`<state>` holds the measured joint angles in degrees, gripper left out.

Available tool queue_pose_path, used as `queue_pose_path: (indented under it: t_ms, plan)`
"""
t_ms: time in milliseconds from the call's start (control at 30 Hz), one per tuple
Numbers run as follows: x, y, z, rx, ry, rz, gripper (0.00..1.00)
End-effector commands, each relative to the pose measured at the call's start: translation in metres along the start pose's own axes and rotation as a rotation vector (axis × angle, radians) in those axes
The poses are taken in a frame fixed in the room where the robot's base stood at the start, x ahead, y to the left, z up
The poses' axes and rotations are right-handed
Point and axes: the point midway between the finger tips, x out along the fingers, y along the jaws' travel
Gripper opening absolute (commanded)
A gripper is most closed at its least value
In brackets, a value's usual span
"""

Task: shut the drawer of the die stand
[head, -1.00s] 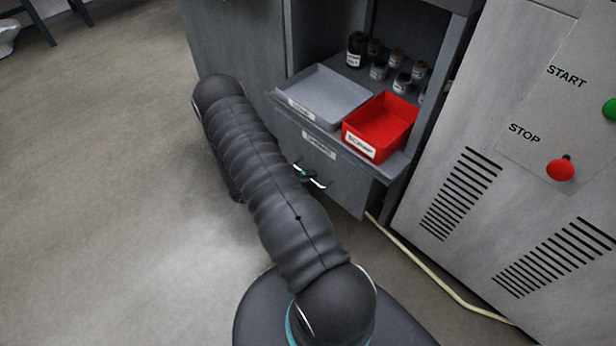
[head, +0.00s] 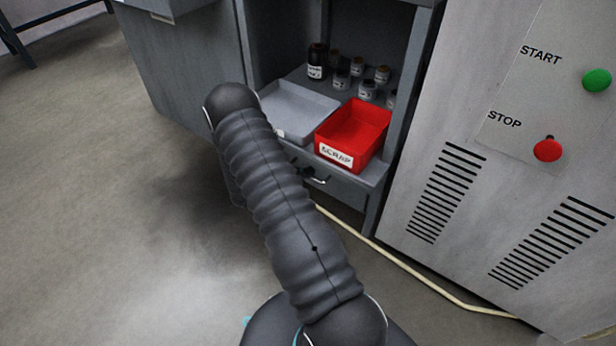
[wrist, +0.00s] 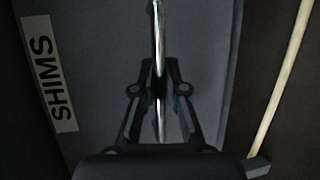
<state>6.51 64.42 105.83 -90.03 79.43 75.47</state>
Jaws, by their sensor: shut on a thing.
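The die stand (head: 395,120) is a grey cabinet with an open shelf above a drawer. The grey drawer front (head: 348,197) shows under the shelf edge, right of my arm; I cannot tell whether it is fully flush. In the wrist view the drawer front (wrist: 95,40) fills the middle and has a white SHIMS label (wrist: 50,75). My gripper (wrist: 160,92) is shut on the silver bar handle (wrist: 159,30), one finger on each side. In the head view the handle (head: 319,181) shows only in part; my arm hides most of my gripper and the drawer's left part.
A red SCRAP bin (head: 354,132) and a grey tray (head: 300,108) sit on the shelf, with several bottles (head: 342,80) behind. A machine cabinet (head: 450,130) with START and STOP buttons stands right. A pale hose (head: 420,272) runs along the floor. Floor at left is clear.

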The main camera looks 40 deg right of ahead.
Motion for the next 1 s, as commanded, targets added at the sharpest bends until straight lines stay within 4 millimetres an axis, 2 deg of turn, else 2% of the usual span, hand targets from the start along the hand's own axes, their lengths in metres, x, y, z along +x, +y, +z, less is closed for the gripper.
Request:
queue_pose_path:
  t_ms: [67,100,167,567,767,1000]
  plan:
    - [0.003,0.001,-0.003,0.007,0.005,0.0,0.0]
    - [0.003,0.001,-0.003,0.007,0.003,-0.001,0.21]
    - [0.003,0.002,-0.003,0.007,0.002,0.0,0.36]
    - [-0.004,0.001,-0.003,0.005,0.004,0.001,0.37]
    - [-0.033,0.001,-0.003,0.005,0.006,0.001,0.37]
    - [-0.081,0.001,-0.003,0.006,0.006,0.001,0.37]
